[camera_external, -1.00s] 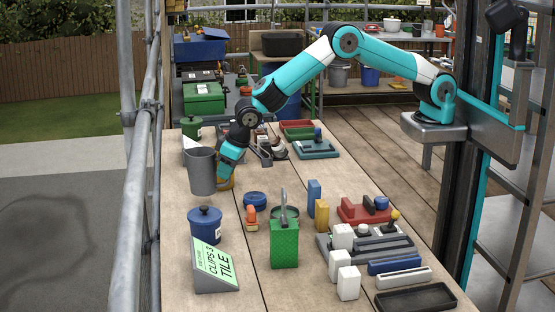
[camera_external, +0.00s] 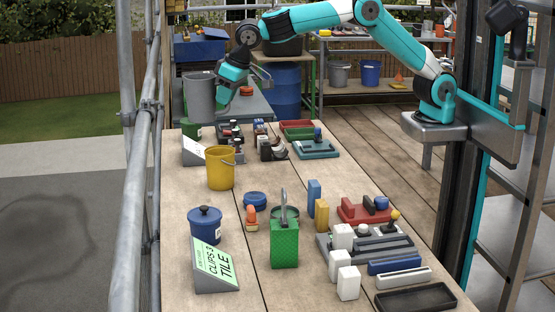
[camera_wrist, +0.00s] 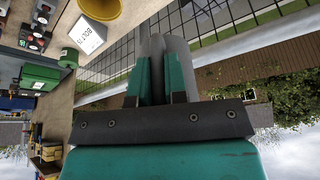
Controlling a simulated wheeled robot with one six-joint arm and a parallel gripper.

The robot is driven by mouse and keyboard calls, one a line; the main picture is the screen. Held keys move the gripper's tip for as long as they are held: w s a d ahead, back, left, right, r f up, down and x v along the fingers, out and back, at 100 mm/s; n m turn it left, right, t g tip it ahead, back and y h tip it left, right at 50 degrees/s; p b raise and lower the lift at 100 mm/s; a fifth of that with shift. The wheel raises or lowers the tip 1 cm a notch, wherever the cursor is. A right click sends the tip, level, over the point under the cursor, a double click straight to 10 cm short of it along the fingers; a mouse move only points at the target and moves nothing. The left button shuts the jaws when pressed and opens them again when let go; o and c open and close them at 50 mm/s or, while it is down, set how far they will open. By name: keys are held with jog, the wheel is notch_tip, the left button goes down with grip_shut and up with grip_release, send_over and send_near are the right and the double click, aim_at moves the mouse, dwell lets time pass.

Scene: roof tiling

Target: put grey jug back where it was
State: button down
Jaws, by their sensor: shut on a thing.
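The grey jug (camera_external: 199,97) is held up in the air over the far left part of the wooden table, roughly upright. My gripper (camera_external: 222,92) is shut on it from its right side. In the wrist view the grey jug (camera_wrist: 152,50) shows between the two teal fingers of my gripper (camera_wrist: 160,85). In the external view the jug hides most of the green container and part of the area behind it.
A yellow bucket (camera_external: 220,170) stands on the table below and nearer. A white sign (camera_external: 193,151) and green container (camera_external: 193,130) stand near the left edge. A blue lidded pot (camera_external: 205,225) and green box (camera_external: 284,244) are nearer. Scaffold poles (camera_external: 127,120) run along the left.

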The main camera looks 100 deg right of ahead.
jog(key=s+d+m+g+h+p, duration=0.25)
jog(key=s+m+g, duration=0.35)
jog(key=s+m, duration=1.05)
jog(key=shift+t+y, duration=0.25)
jog(key=shift+t, duration=0.05)
notch_tip(320, 180, down, 25)
jog(key=p, duration=0.4)
jog(key=shift+w+p, duration=0.1)
jog(key=shift+p, duration=0.25)
jog(key=c, duration=1.6)
grip_release()
jog(key=shift+f, duration=0.2)
jog(key=o, duration=0.5)
jog(key=shift+r, duration=0.1)
jog(key=shift+c, duration=0.2)
jog(key=shift+r, duration=0.1)
